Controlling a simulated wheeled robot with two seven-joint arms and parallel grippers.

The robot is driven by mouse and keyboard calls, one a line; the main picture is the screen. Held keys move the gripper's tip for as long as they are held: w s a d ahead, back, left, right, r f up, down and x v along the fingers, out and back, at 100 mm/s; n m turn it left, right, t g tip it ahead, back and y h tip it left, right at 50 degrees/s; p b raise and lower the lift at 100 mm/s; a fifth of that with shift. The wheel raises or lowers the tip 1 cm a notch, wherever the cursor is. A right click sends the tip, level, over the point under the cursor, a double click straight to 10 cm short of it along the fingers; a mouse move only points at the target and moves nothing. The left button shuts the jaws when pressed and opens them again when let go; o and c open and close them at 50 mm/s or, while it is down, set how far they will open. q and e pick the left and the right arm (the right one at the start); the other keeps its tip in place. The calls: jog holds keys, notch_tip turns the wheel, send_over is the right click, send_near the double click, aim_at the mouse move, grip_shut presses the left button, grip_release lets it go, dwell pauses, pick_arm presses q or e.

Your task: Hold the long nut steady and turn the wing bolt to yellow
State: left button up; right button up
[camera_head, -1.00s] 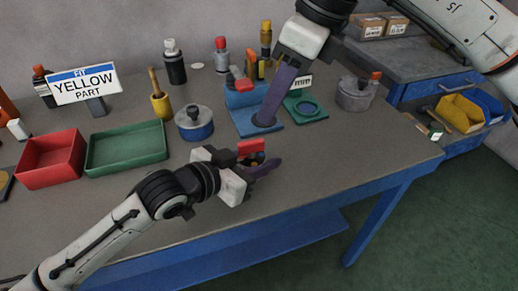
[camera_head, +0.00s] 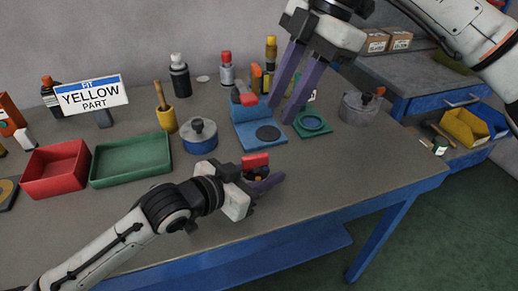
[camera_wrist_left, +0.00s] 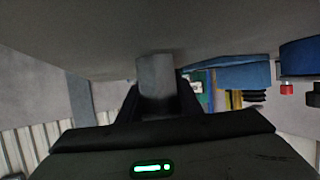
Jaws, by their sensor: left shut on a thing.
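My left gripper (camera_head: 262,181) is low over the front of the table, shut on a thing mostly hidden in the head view. In the left wrist view a plain grey body, seemingly the long nut (camera_wrist_left: 155,82), stands between the fingers. A red piece (camera_head: 255,160) with a small orange part below it shows just above the left gripper; I cannot tell whether it is the wing bolt. My right gripper (camera_head: 296,88) is open and empty, its two purple fingers apart and pointing down above the blue fixture (camera_head: 250,137) and the green fixture.
A sign (camera_head: 91,95) reads "FIT YELLOW PART". A red tray (camera_head: 55,170), a green tray (camera_head: 130,160) and a blue-and-grey lidded pot (camera_head: 199,137) stand to the left. A grey pot (camera_head: 360,108) stands at the right. The table's front right is clear.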

aim_at(256, 156)
jog(key=a+f+m, duration=0.1)
jog(key=f, duration=0.2)
jog(key=a+f+m, duration=0.1)
jog(key=a+f, duration=0.1)
jog(key=f, duration=0.2)
jog(key=s+a+f, duration=0.1)
jog(key=f, duration=0.3)
jog(key=shift+a+m, duration=0.2)
jog(key=shift+m, duration=0.2)
jog(key=shift+r, duration=0.1)
grip_shut()
